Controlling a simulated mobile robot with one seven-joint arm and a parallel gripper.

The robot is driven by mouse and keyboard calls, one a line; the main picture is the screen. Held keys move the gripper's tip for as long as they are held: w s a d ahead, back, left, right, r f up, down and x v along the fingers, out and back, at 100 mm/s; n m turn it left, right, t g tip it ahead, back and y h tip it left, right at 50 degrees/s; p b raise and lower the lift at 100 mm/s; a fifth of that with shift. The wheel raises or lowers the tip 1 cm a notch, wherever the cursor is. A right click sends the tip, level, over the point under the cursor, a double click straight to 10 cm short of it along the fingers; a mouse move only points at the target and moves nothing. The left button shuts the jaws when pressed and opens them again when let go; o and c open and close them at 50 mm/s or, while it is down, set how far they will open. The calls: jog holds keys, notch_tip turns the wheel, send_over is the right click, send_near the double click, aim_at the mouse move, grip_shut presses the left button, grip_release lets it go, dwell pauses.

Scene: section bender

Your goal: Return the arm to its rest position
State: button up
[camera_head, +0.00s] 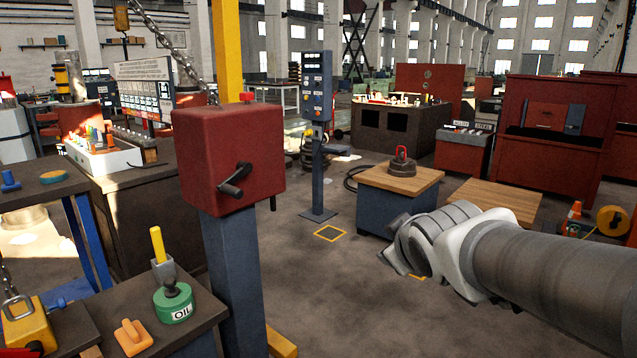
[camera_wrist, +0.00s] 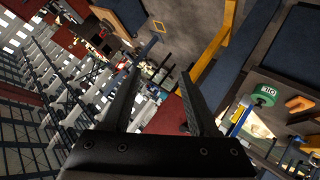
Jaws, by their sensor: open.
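My arm (camera_head: 520,262) reaches in from the right edge in the head view, and its gripper end is not visible there. In the wrist view my gripper (camera_wrist: 158,82) shows with two dark fingers spread apart and nothing between them. The wrist view is strongly tilted. Past the fingers it shows the red box on its post, and the green oil can (camera_wrist: 265,95) to the right. No held object shows.
A red box with a crank (camera_head: 232,150) stands on a blue post at centre left. A control pedestal (camera_head: 317,90) stands behind it. A blue cabinet with a wooden top (camera_head: 398,205) is just behind my arm. Open floor (camera_head: 350,290) lies between the post and my arm.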

jog(key=s+d+f+m+g, duration=0.1)
jog(key=s+f+m+g, duration=0.25)
jog(key=s, duration=0.65)
jog(key=s+d+f+m+g, duration=0.1)
jog(key=s+f+m+g, duration=0.2)
jog(key=s, duration=0.6)
notch_tip(320, 180, up, 22)
jog(key=m+p, duration=0.1)
jog(key=p, duration=2.1)
jog(key=shift+s+a, duration=0.4)
